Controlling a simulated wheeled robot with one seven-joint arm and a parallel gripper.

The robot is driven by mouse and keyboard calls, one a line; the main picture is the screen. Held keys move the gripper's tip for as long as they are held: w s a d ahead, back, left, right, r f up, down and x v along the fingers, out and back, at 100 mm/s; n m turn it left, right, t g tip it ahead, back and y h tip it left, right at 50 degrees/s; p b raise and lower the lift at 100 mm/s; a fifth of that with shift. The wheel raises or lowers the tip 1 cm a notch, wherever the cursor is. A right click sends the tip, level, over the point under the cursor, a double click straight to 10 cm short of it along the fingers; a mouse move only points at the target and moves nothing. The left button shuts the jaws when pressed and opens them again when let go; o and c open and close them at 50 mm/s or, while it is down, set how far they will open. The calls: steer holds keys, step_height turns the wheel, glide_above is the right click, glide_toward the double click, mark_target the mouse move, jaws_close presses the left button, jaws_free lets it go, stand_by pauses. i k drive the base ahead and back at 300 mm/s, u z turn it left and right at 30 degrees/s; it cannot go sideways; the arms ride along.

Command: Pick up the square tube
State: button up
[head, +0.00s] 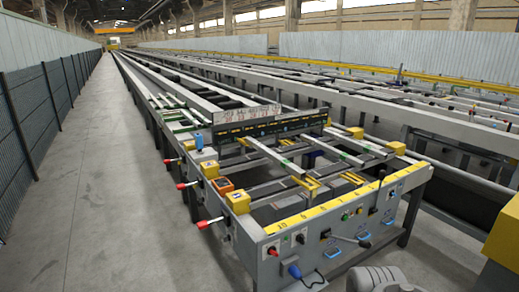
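Several pale metal bars lie on the runout table (302,212). One long bar (272,157) runs from the back left toward the front, with a green mark near its front end. A second bar (333,150) lies to its right, also with a green mark, and a third bar (358,141) lies further right. They look square in section, but I cannot tell which is the square tube. My gripper is not in view. A grey rounded part at the bottom edge looks like part of my arm.
Yellow blocks and red-tipped levers (209,223) line the table's left side. The front panel has switches, a blue plug (294,271) and a projecting black-tipped lever (363,243). A clear concrete aisle (110,190) runs along the left, beside a dark fence (30,120).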

mark_target(297, 172)
steer(key=u, duration=0.9)
steer(key=i, duration=1.35)
steer(key=u, duration=0.6)
steer(key=i, duration=1.7)
steer(key=z, duration=1.1)
steer(key=i, duration=0.95)
steer(key=z, duration=0.6)
